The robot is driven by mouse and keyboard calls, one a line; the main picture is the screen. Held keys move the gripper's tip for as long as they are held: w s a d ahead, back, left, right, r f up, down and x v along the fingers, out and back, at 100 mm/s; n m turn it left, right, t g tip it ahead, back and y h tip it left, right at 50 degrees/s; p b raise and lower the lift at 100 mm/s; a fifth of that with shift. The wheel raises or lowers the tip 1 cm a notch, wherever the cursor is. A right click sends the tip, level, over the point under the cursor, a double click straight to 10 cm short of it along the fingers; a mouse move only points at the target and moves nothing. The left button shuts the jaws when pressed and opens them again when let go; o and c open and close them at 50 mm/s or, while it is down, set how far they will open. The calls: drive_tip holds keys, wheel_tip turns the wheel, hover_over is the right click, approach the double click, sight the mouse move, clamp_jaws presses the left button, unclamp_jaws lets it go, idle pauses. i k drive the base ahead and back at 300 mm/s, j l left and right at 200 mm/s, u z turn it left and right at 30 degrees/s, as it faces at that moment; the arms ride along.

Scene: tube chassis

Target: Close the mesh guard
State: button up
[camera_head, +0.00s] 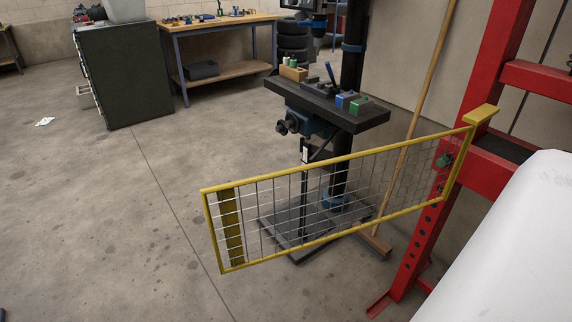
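The mesh guard (330,160) is a long yellow frame filled with thin wire mesh, with a wider yellow upright strip (231,228) near its left end. Its right end meets the red machine frame (418,245), at a yellow block (482,115) on top. The guard stands swung out from the red frame, reaching left across the open floor. Its left end is free and touches nothing. My gripper is not in view. A smooth white part, likely my arm, covers the lower right corner and hides some of the red frame.
A drill press (327,112) stands behind the guard, its base seen through the mesh. A wooden pole (424,95) leans behind the guard's right part. A dark cabinet (125,75) and a workbench (222,24) are at the back.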

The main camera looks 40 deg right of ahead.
sight(225, 192)
drive_tip(key=i+j+u, duration=0.1)
drive_tip(key=i+u, duration=0.25)
drive_tip(key=i, duration=0.15)
drive_tip(key=i+u, duration=0.3)
drive_tip(key=i, duration=0.25)
drive_tip(key=i+z, duration=0.45)
drive_tip(key=i+j+z, duration=0.1)
drive_tip(key=i+z, duration=0.7)
drive_tip(key=i+l+z, duration=0.1)
drive_tip(key=i+z, duration=0.25)
drive_tip(key=i+j+z, duration=0.1)
drive_tip(key=z, duration=0.3)
drive_tip(key=i+z, duration=0.15)
drive_tip(key=z, duration=2.55)
drive_tip(key=k+z, duration=0.15)
drive_tip(key=k+l+z, duration=0.15)
drive_tip(key=k, duration=0.7)
